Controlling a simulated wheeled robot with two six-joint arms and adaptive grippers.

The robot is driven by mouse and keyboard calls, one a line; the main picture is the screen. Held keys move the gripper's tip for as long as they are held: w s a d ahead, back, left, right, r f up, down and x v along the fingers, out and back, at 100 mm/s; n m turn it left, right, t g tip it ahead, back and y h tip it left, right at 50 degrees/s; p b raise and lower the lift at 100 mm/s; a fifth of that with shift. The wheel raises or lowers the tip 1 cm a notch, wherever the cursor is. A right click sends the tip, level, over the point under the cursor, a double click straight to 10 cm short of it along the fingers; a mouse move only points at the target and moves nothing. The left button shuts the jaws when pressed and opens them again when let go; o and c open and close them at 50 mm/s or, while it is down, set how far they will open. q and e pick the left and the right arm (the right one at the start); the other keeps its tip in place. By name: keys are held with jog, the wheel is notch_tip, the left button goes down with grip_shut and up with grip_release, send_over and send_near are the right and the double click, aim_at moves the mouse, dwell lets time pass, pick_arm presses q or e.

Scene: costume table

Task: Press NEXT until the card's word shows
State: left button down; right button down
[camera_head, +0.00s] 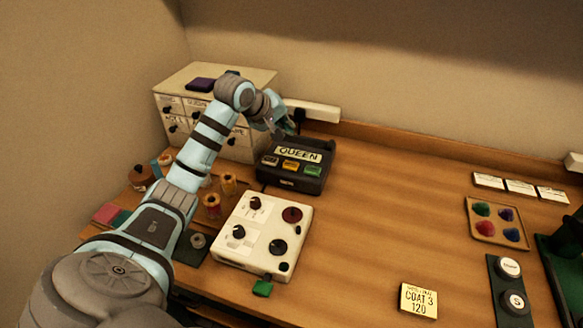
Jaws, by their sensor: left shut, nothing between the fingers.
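A black device (318,175) stands at the back left, and its display (299,153) reads QUEEN. Below the display is a row of buttons: a greyish one (270,161), a yellow-orange one (290,166) and a green one (311,170). Their labels are too small to read. My left gripper (281,131) is shut and empty, above and behind the display's left end, seemingly apart from the buttons. My right gripper is not in view.
A white box with knobs (262,236) stands in front of the device. A drawer cabinet (245,85) is behind my left arm, with spools (229,183) beside the arm. A paint tray (484,233) and round buttons (511,285) are at right. The middle table is clear.

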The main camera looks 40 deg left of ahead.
pick_arm(q)
jog(key=m, duration=0.2)
jog(key=shift+d+r+m, duration=0.1)
jog(key=shift+r+m, duration=0.05)
jog(key=shift+m, duration=0.25)
jog(key=b, duration=0.7)
send_over(288, 163)
notch_tip(288, 163, down, 8)
jog(key=shift+f, duration=0.45)
dwell(0.5)
jog(key=shift+f+b, duration=0.4)
jog(key=shift+b, duration=0.05)
